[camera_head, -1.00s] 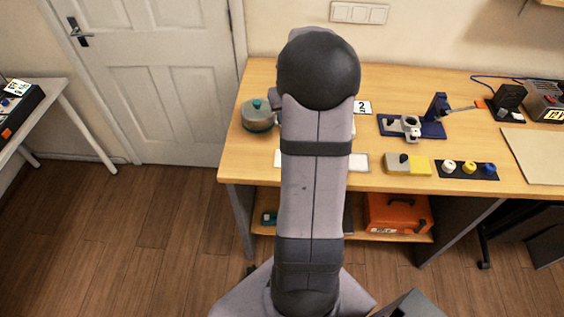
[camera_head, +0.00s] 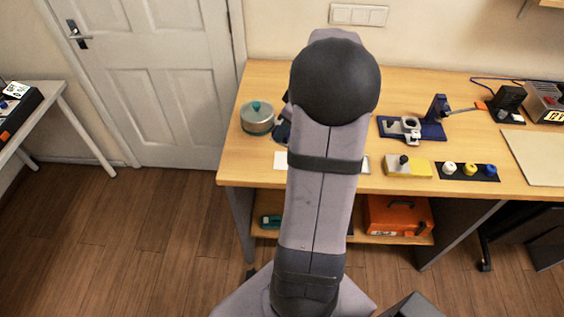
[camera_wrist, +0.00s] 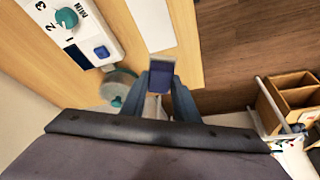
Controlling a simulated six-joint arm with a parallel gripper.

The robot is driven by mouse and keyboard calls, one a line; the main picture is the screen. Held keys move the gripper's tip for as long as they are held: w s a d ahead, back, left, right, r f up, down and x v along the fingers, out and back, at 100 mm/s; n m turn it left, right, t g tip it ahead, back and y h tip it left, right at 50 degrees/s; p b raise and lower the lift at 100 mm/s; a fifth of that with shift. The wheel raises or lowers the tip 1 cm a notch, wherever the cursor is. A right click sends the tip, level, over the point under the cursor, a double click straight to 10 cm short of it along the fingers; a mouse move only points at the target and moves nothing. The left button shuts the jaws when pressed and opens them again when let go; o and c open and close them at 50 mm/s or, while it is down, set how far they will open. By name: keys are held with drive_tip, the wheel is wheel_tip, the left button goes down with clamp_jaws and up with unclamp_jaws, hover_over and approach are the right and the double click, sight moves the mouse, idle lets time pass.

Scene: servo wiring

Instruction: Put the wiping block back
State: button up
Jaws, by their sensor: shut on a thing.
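In the wrist view my gripper (camera_wrist: 161,92) is shut on a small block (camera_wrist: 161,73), which I take to be the wiping block. It has a dark blue face and a paler edge, and sits between the two blue-grey fingers. In that view it appears over the wooden table, close to its edge with the floor beyond. I cannot tell its height or whether it touches anything. In the head view my arm hides the block and most of the gripper. The block's resting place cannot be made out.
A lidded grey pot (camera_head: 257,118) with a teal knob stands at the table's left. A white panel (camera_wrist: 75,25) with a dial and blue button is near the gripper, as is a white sheet (camera_wrist: 152,22). A yellow-and-grey block (camera_head: 408,167) and a knob strip (camera_head: 468,171) lie right.

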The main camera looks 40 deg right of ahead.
drive_tip(key=shift+n, duration=0.5)
drive_tip(key=shift+f, duration=0.15)
drive_tip(key=shift+f+p, duration=1.2)
drive_tip(key=shift+f, duration=3.65)
drive_tip(key=shift+f, duration=0.2)
drive_tip(key=o, duration=1)
drive_tip(key=shift+r, duration=0.2)
